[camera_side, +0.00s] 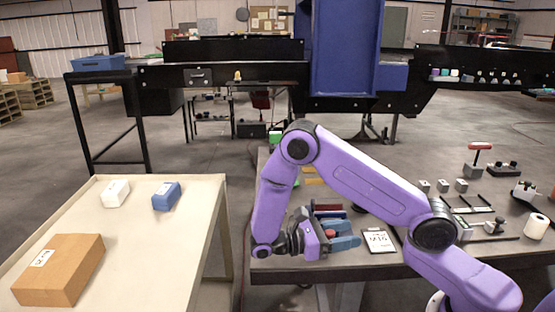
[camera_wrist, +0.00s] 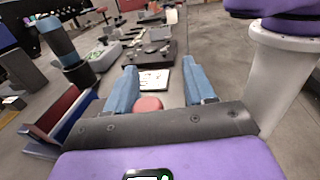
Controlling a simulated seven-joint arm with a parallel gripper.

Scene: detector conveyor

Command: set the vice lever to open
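My gripper (camera_side: 347,236) is low over the near left end of the dark bench, its blue fingers pointing right. In the wrist view my gripper (camera_wrist: 158,72) is open, with its two fingers well apart. A round red knob (camera_wrist: 148,104) shows between the fingers, close to the palm; I cannot tell whether anything touches it. A red T-shaped handle (camera_side: 481,147) stands on a grey block (camera_side: 474,170) towards the back right of the bench, well away from my gripper. It looks like a lever, but I cannot be sure that it is the vice lever.
A white card (camera_side: 380,240) lies just beyond the fingertips. Red and blue bars (camera_side: 327,208) lie behind the gripper. Small blocks (camera_side: 442,185), dark rails and a white roll (camera_side: 536,226) occupy the bench's right. A separate pale table (camera_side: 150,240) at left holds boxes.

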